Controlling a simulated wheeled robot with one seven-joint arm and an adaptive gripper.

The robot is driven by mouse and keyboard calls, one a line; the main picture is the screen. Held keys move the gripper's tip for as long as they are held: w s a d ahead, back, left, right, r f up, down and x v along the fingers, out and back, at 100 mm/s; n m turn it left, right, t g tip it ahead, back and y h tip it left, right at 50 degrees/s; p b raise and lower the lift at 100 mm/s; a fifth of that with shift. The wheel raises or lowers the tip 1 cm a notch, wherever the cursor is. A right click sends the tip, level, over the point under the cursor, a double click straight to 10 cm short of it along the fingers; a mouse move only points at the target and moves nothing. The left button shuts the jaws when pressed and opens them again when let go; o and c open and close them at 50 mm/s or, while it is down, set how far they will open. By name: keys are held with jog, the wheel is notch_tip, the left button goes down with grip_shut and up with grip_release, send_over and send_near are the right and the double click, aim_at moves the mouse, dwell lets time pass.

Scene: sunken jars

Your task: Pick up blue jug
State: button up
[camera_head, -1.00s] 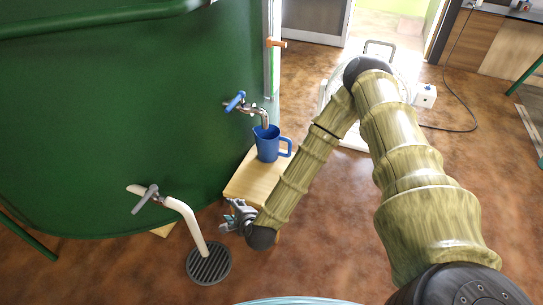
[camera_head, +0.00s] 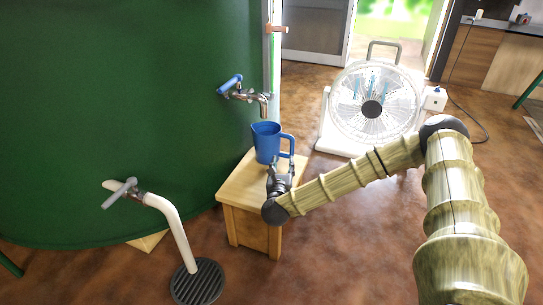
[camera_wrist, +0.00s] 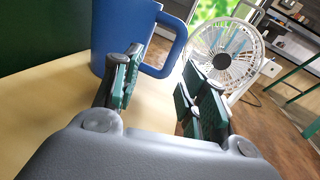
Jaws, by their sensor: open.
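The blue jug (camera_head: 266,143) stands upright on a small wooden stool (camera_head: 243,190), under a tap with a blue handle (camera_head: 231,84). Its handle faces right in the head view. My gripper (camera_head: 280,172) is at the near side of the jug, low over the stool top. In the wrist view the jug (camera_wrist: 122,38) fills the upper middle, with its handle (camera_wrist: 172,46) ahead of the gap between my open fingers (camera_wrist: 155,90). The left finger overlaps the jug body in the picture; I cannot tell whether it touches. Nothing is between the fingers.
A large green tank (camera_head: 120,100) stands close behind and left of the stool. A white pipe with a grey-handled tap (camera_head: 170,220) rises from a round floor drain (camera_head: 198,283) at lower left. A white fan (camera_head: 372,105) stands on the floor to the right.

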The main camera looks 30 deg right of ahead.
aim_at(292, 150)
jog(key=shift+d+f+m+h+b, duration=0.15)
jog(key=shift+d+m+h+b, duration=0.15)
jog(key=shift+d+m+h, duration=0.55)
jog(key=shift+w+d+y, duration=0.25)
jog(key=shift+d+y, duration=0.1)
jog(key=shift+d, duration=0.15)
jog(key=b+x, duration=0.2)
jog(key=x, duration=0.3)
jog(key=shift+d, duration=0.1)
jog(key=shift+w+d+f+b, duration=0.15)
jog(key=shift+w+d+b, duration=0.3)
jog(key=shift+b, duration=0.1)
jog(key=b+x, duration=0.1)
jog(key=x, duration=0.1)
jog(key=shift+w+d+b, duration=0.25)
jog(key=shift+w+b, duration=0.05)
jog(key=shift+w+d, duration=0.3)
jog(key=shift+w, duration=0.1)
grip_shut()
